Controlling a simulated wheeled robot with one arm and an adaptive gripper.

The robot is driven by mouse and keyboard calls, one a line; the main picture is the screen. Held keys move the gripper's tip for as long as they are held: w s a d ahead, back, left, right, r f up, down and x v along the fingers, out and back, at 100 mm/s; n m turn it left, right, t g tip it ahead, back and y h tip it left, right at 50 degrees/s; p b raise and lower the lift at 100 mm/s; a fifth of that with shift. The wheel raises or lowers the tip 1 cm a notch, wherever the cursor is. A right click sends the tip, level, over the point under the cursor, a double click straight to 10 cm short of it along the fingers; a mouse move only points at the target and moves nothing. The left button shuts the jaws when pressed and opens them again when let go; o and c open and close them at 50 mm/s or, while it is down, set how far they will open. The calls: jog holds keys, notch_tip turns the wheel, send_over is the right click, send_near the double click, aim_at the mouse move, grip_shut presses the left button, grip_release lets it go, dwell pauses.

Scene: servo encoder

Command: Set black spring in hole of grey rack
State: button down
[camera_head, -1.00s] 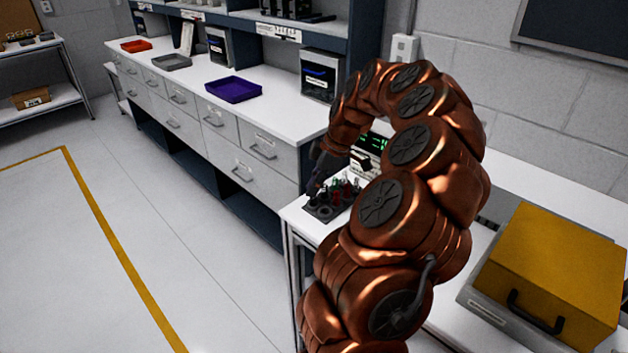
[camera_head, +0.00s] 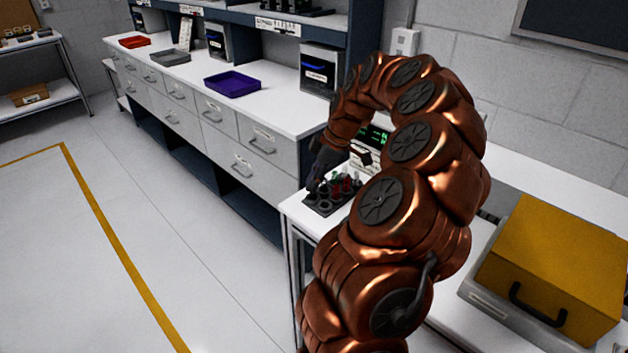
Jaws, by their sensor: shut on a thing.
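The grey rack (camera_head: 322,208) is a small dark plate near the left end of the white table, with round holes and several small items standing in it, some red and green. My gripper (camera_head: 316,184) points down over the rack's left part, partly against the dark cabinet behind. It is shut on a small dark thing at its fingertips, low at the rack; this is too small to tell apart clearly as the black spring. I cannot tell whether it is in a hole or just above one. My copper arm hides the rack's right side.
A device with a green display (camera_head: 372,137) stands behind the rack, partly hidden by my arm. A yellow case (camera_head: 555,262) sits on the table at right. A purple tray (camera_head: 233,84) lies on the cabinet counter. The floor at left is clear.

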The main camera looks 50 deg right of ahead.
jog(key=shift+f+b, duration=0.95)
jog(key=shift+b, duration=0.2)
dwell(0.5)
jog(key=c, duration=1)
grip_release()
jog(key=shift+c, duration=0.2)
jog(key=shift+r, duration=0.1)
jog(key=shift+r+p, duration=0.3)
jog(key=shift+r, duration=2.65)
